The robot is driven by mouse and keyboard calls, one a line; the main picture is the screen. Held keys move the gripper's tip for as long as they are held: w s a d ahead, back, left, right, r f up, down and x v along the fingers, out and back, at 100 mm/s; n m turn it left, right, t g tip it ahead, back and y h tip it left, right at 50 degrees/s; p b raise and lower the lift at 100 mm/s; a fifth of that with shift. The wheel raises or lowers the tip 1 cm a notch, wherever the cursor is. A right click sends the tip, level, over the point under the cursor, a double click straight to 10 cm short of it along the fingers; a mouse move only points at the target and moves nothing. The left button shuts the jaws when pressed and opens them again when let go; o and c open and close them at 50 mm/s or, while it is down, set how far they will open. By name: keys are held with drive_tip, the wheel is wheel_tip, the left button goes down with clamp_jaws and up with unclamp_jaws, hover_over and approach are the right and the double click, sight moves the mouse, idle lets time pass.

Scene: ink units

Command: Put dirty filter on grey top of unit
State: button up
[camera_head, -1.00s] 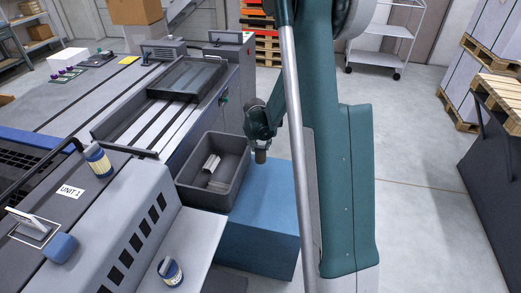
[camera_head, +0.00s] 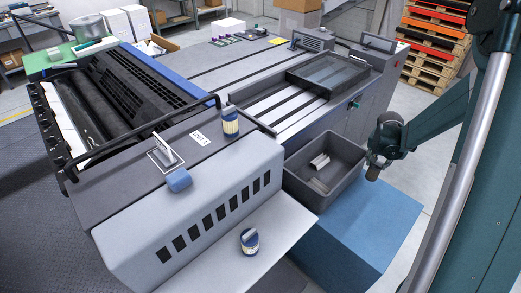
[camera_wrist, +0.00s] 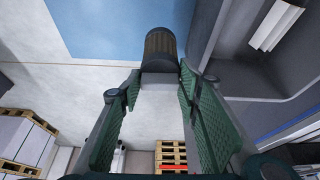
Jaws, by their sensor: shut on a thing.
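My gripper (camera_head: 374,160) is shut on a dark brown, ribbed cylinder, the dirty filter (camera_head: 373,172). In the wrist view the filter (camera_wrist: 160,50) shows between the fingertips (camera_wrist: 160,82). It is held right of the grey bin, near the blue block. The unit's dark grey top (camera_head: 115,188), beside the label "UNIT 1" (camera_head: 200,138), lies left of my gripper and apart from it. A blue-and-cream cartridge (camera_head: 230,122) stands on that top. Another (camera_head: 249,241) stands on the pale grey ledge (camera_head: 285,218) in front.
The grey bin (camera_head: 318,197) holds pale pieces (camera_head: 319,163) and lies between my gripper and the unit. A blue block (camera_head: 365,230) is under it. A blue cloth-like lump (camera_head: 178,180) and a raised handle (camera_head: 165,150) are on the unit's top. Dark rails border it.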

wheel_tip(320, 180, up, 46)
drive_tip(key=w+a+n+t+y+p, duration=0.2)
drive_tip(key=a+n+p, duration=0.9)
drive_tip(key=a, duration=2.7)
drive_tip(key=s+a+n+g+y+p, duration=0.15)
drive_tip(key=s+a+p, duration=0.4)
drive_tip(key=a, duration=0.55)
drive_tip(key=s+a+n+y+p, duration=0.1)
drive_tip(key=s+a+n+p, duration=0.35)
drive_tip(key=a, duration=0.75)
drive_tip(key=s+a+y+p, duration=0.2)
drive_tip(key=s+a+p, duration=0.45)
drive_tip(key=a, duration=0.45)
drive_tip(key=shift+g, duration=0.25)
drive_tip(key=shift+s+a+f+b, duration=0.1)
drive_tip(key=shift+s+f+b, duration=0.05)
drive_tip(key=shift+f, duration=0.75)
drive_tip(key=shift+s+a+f+b, duration=0.1)
drive_tip(key=shift+f+b, duration=0.1)
drive_tip(key=shift+f, duration=0.65)
drive_tip(key=shift+s+a+f+b, duration=0.1)
drive_tip(key=shift+s+f+b, duration=0.05)
drive_tip(key=shift+f, duration=0.75)
drive_tip(key=shift+f, duration=0.1)
